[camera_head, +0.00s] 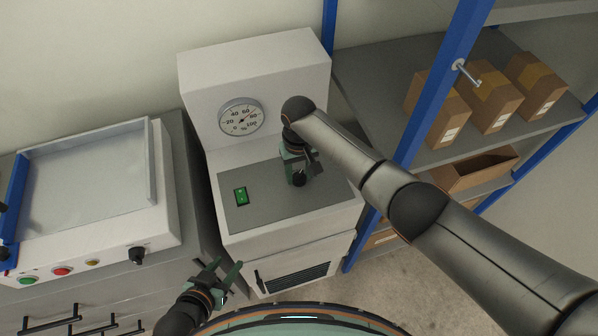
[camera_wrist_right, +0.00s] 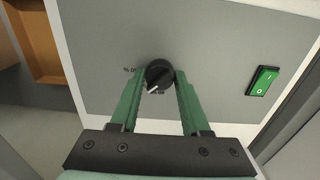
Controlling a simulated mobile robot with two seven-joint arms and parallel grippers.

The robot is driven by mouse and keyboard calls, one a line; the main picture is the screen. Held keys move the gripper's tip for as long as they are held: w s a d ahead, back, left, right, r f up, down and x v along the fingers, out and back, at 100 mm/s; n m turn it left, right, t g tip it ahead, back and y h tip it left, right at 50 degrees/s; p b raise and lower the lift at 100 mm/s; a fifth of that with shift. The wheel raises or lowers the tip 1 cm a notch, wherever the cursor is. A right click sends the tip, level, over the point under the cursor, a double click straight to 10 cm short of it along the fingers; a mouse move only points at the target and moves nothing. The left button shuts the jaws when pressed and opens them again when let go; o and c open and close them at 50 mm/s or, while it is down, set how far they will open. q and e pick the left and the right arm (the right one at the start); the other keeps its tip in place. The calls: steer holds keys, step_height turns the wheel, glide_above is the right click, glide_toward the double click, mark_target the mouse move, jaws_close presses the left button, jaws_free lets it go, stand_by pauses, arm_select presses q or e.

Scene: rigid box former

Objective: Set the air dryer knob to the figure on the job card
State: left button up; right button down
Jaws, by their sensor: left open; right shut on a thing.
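The air dryer (camera_head: 205,80) is a white cabinet with a round dial gauge (camera_head: 242,117) on its upright face. A black knob (camera_wrist_right: 158,74) sits on the dryer's grey panel (camera_head: 252,210). My right gripper (camera_head: 299,180) is shut on this knob, one green finger on each side in the right wrist view. The knob's white mark points down and left there; the print around it is partly hidden. My left gripper (camera_head: 228,266) is open and empty, low before the dryer. No job card shows.
A lit green rocker switch (camera_head: 241,195) is on the same panel. A white machine with a tray and coloured buttons (camera_head: 95,250) stands at left. A blue-posted shelf (camera_head: 375,75) with cardboard boxes (camera_head: 493,97) stands at right, close to my right arm.

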mark_target(299, 175)
steer(key=shift+c, duration=1.8)
jaws_free()
step_height(299, 175, up, 13)
steer(key=shift+f, duration=0.15)
steer(key=shift+s+f, duration=0.1)
